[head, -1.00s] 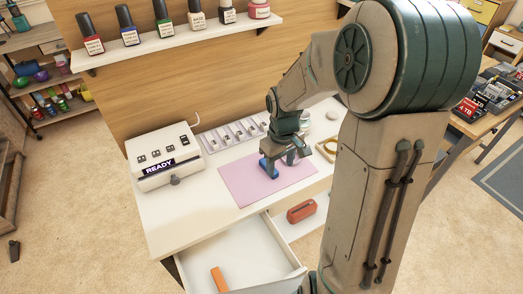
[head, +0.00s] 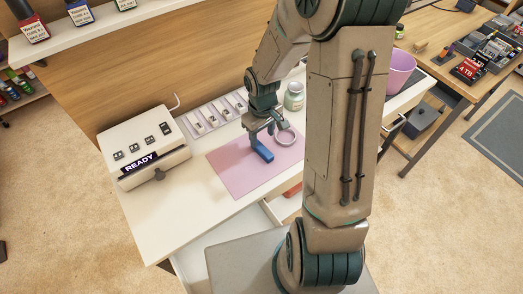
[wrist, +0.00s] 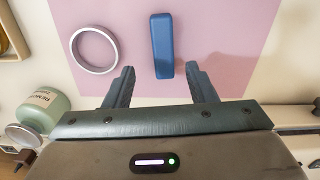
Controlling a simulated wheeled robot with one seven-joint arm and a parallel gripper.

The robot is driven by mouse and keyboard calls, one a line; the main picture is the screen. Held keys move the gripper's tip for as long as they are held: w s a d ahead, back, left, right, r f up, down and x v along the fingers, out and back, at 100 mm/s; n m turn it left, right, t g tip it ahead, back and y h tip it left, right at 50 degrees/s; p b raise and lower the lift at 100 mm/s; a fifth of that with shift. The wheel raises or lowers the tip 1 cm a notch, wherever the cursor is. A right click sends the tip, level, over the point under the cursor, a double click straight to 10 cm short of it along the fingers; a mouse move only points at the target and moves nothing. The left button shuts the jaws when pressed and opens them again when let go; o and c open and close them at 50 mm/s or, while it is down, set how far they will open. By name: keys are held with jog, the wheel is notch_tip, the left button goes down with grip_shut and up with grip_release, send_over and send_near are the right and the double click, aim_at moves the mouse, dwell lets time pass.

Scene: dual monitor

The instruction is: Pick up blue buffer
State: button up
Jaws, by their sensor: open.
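The blue buffer (head: 262,150) is a small blue block lying on the pink mat (head: 232,178) on the white desk. In the wrist view the buffer (wrist: 161,46) lies just ahead of my gripper (wrist: 162,85), roughly in line with the gap between its fingers. My gripper also shows in the head view (head: 262,128), just above the far end of the buffer. Its fingers are open and hold nothing. Whether a finger touches the buffer cannot be told.
A silver ring (wrist: 94,50) lies on the mat left of the buffer in the wrist view. A green jar (wrist: 43,108) stands near the left finger. A white device reading READY (head: 142,146) and a tray of small parts (head: 216,113) stand on the desk. An open drawer (head: 232,232) is below.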

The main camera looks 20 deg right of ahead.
aim_at(262, 149)
jog(key=f, duration=0.5)
jog(key=shift+s+a+f, duration=0.1)
jog(key=shift+s+f, duration=0.2)
jog(key=shift+s, duration=0.05)
jog(key=c, duration=1.1)
